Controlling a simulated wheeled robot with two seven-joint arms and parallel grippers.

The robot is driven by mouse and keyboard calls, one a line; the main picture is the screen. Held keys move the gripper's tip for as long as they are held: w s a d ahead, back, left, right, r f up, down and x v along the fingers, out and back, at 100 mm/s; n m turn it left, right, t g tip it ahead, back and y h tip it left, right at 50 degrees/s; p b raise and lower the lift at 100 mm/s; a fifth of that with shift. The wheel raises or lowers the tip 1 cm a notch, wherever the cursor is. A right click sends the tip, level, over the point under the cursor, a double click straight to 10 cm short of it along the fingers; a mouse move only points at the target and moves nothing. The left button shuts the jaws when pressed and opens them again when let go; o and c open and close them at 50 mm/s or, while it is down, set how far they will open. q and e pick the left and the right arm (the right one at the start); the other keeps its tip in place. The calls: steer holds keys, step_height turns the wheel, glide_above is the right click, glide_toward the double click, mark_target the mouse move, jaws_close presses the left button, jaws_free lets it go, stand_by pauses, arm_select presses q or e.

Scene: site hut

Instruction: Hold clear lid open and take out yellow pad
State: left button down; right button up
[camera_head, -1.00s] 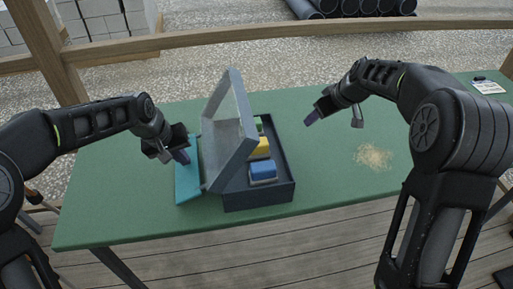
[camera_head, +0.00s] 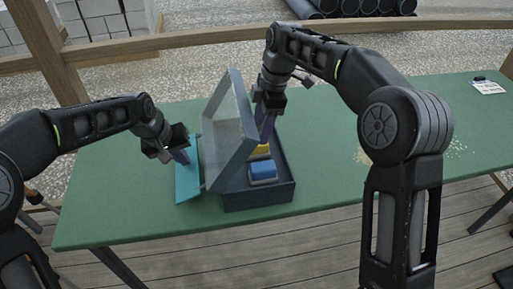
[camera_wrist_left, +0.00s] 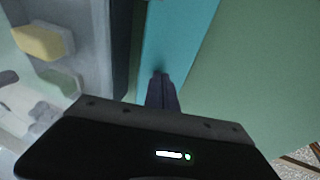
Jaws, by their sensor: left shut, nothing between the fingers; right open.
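A dark box (camera_head: 258,201) stands on the green table with its clear lid (camera_head: 227,125) raised and tilted to the left. Inside lie a yellow pad (camera_head: 260,151), partly hidden by my right gripper, and a blue pad (camera_head: 263,170) nearer the front. My right gripper (camera_head: 268,138) is open and points down into the box just above the yellow pad. My left gripper (camera_head: 184,158) is shut and empty, left of the lid. In the left wrist view its fingertips (camera_wrist_left: 161,78) are over a teal slab, and the yellow pad (camera_wrist_left: 42,42) shows through the lid.
The teal slab (camera_head: 187,185) lies on the table (camera_head: 120,200) along the box's left side. A scatter of pale crumbs (camera_head: 456,147) lies to the right, partly behind my right arm. A small card (camera_head: 488,87) is at the far right.

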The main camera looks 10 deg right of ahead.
mark_target(262, 151)
steer(key=shift+f, duration=0.15)
steer(key=shift+a+f, duration=0.25)
steer(key=shift+f, duration=0.85)
steer(key=shift+a+f, duration=0.2)
steer(key=shift+f, duration=0.9)
steer(key=shift+a+f, duration=0.25)
steer(key=shift+f, duration=0.85)
steer(key=shift+c, duration=0.4)
steer(key=c, duration=1.1)
steer(key=shift+r, duration=0.1)
